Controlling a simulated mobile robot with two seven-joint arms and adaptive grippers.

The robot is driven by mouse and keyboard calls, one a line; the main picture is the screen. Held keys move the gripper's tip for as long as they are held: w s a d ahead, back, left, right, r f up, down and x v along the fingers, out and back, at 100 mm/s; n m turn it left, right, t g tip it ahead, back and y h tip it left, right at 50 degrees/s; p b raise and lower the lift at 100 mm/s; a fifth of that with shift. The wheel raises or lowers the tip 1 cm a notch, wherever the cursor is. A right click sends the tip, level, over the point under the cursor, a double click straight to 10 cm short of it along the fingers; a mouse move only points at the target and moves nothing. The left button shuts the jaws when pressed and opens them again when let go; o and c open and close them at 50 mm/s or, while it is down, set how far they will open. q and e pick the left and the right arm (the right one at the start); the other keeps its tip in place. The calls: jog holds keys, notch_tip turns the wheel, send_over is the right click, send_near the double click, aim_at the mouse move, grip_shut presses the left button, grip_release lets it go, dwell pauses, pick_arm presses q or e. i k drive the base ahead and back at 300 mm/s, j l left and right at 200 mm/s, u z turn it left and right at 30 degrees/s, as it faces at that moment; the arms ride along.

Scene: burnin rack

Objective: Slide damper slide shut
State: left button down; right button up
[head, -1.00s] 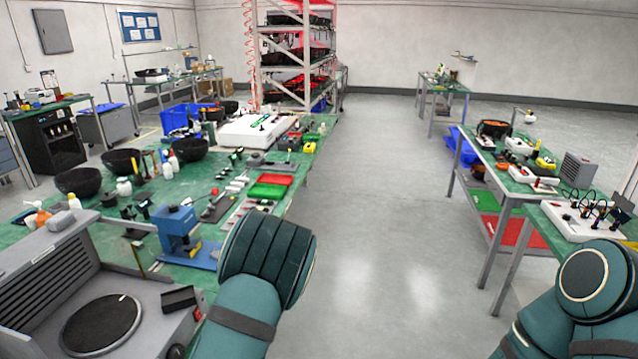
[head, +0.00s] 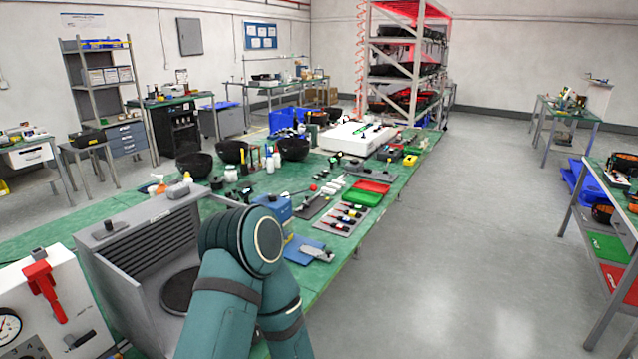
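A grey louvred box (head: 130,262) with a round dark plate (head: 180,292) inside stands at the front left of the head view. A small dark block (head: 110,228) and a grey knob (head: 178,191) sit on its top edge. I cannot tell for sure which part is the damper slide or how far it is open. My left arm, teal, bends in front of the box's right side and hides part of it. Neither gripper shows.
A white gauge panel with a red lever (head: 42,285) stands left of the box. The green bench (head: 335,262) carries a blue press (head: 272,207), red and green trays (head: 362,198), and dark bowls (head: 232,151). The grey floor aisle (head: 450,250) to the right is clear.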

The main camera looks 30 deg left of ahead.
aim_at(110, 229)
jog(key=u, duration=3.15)
jog(key=k+l+u, duration=0.15)
jog(key=l+u, duration=0.2)
jog(key=k+l+u, duration=0.3)
jog(key=i, duration=0.1)
